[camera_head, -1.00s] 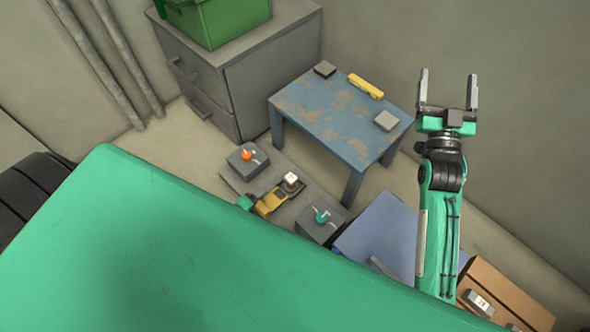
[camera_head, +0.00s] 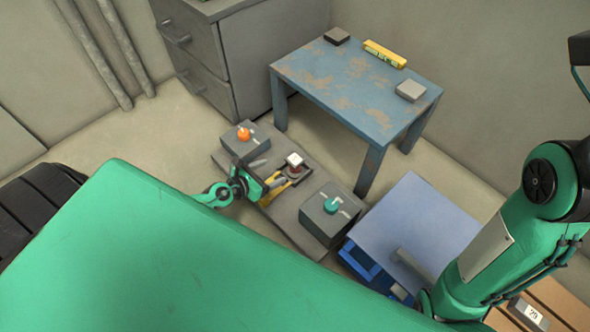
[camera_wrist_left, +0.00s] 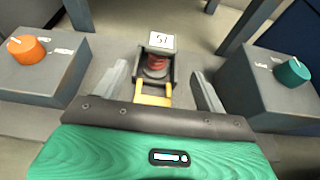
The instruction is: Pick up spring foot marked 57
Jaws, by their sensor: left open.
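The spring foot (camera_head: 294,162) is a small post with a white tag on top, standing in a dark holder with yellow rails. In the left wrist view the spring foot (camera_wrist_left: 157,62) shows a reddish coil under its tag. The tag mark appears upside down and is hard to read. My left gripper (camera_head: 270,176) is open and empty, low over the grey board. In the left wrist view the fingers of my left gripper (camera_wrist_left: 165,91) stand apart, with the spring foot beyond and between them. My right gripper is out of view.
A grey block with an orange knob (camera_wrist_left: 28,50) stands left of the holder. A block with a teal knob (camera_wrist_left: 292,73) stands to its right. A worn blue table (camera_head: 345,92) stands behind. A blue box with a raised lid (camera_head: 425,225) is at the right.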

